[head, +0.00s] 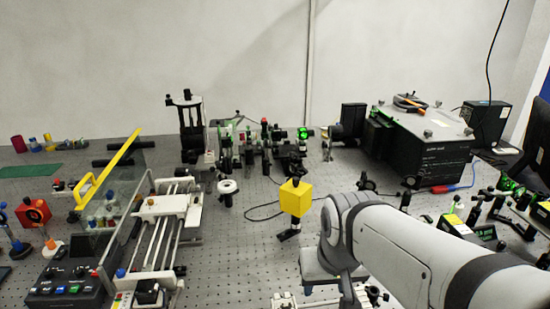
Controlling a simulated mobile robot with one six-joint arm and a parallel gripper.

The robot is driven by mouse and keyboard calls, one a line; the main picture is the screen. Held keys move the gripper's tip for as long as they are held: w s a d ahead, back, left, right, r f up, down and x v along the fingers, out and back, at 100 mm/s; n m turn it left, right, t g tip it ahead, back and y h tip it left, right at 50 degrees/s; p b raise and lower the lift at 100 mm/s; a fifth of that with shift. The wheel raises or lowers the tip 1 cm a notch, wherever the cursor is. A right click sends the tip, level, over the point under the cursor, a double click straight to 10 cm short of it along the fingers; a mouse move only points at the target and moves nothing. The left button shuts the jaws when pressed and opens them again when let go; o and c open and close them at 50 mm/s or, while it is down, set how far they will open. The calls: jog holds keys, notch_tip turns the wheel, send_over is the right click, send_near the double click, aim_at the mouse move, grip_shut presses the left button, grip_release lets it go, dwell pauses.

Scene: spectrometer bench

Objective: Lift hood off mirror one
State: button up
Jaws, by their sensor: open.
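A yellow box-shaped cover (296,197), which looks like the hood, sits at the top of a short black mount right of the middle of the bench. The foot of the mount (288,234) shows below it on the perforated table. No mirror can be seen, so I cannot tell whether one is under the cover. My arm comes in from the lower right and bends down at its elbow, to the right of the yellow cover and nearer the camera. My gripper's fingers cannot be made out; they are hidden or below the picture.
A rail stage (166,205) with a clear panel and yellow handle (108,172) stands left. Optics mounts line the back, near a black laser box (425,140). A black cable (262,214) loops behind the cover. Some bare table (235,265) lies left of the cover.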

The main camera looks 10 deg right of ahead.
jog(key=o, duration=0.6)
jog(key=w+r+m, duration=0.2)
jog(key=w+m, duration=0.2)
jog(key=w+r+m+p, duration=0.1)
jog(key=w+r+m, duration=0.1)
jog(key=w+m, duration=0.2)
jog(key=w+r+m+p, duration=0.1)
jog(key=w+r+m, duration=0.1)
jog(key=w+m, duration=0.2)
jog(key=shift+w+d+r+g, duration=0.15)
jog(key=shift+w+r+g, duration=0.05)
jog(key=shift+w, duration=0.25)
jog(key=shift+w+d+r+g, duration=0.1)
jog(key=shift+w+r+g, duration=0.1)
jog(key=shift+w, duration=0.2)
jog(key=shift+o, duration=0.2)
jog(key=r+m+y+p, duration=0.1)
jog(key=m+p, duration=0.1)
jog(key=m, duration=1.2)
send_over(297, 186)
jog(key=shift+d+r+g, duration=0.15)
jog(key=shift+d+g, duration=0.15)
jog(key=shift+g, duration=0.1)
jog(key=shift+w, duration=0.15)
jog(key=shift+f, duration=0.45)
jog(key=f, duration=0.7)
jog(key=shift+w+a, duration=0.3)
jog(key=shift+c, duration=0.5)
jog(key=shift+r, duration=0.1)
jog(key=c, duration=1)
